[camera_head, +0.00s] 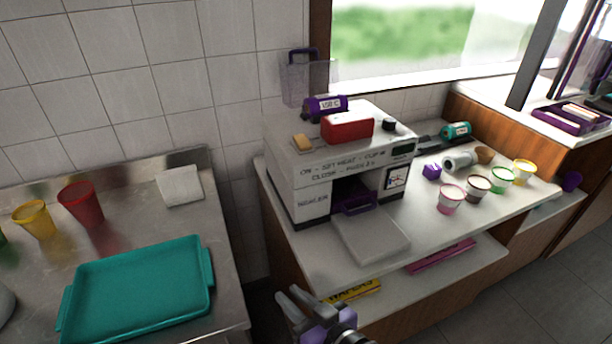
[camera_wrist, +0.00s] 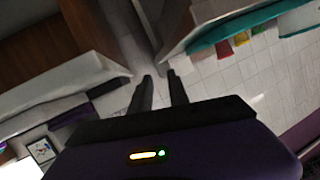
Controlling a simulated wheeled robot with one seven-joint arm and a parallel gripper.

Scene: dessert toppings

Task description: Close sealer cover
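The sealer is a white box-shaped machine (camera_head: 345,155) with printed text, standing on the middle counter. A clear panel with a purple handle (camera_head: 308,75) stands upright at its back left and looks like the raised cover. A purple handle (camera_head: 355,202) shows in the sealer's front opening, with a flat pale tray (camera_head: 372,238) sticking out below it. My gripper (camera_head: 289,295) is low in front of the counter, below and left of the sealer, touching nothing. In the wrist view its two fingers (camera_wrist: 159,77) are apart with nothing between them.
A teal tray (camera_head: 135,295) lies on the left metal counter. A lower shelf holds a yellow box (camera_head: 355,291).

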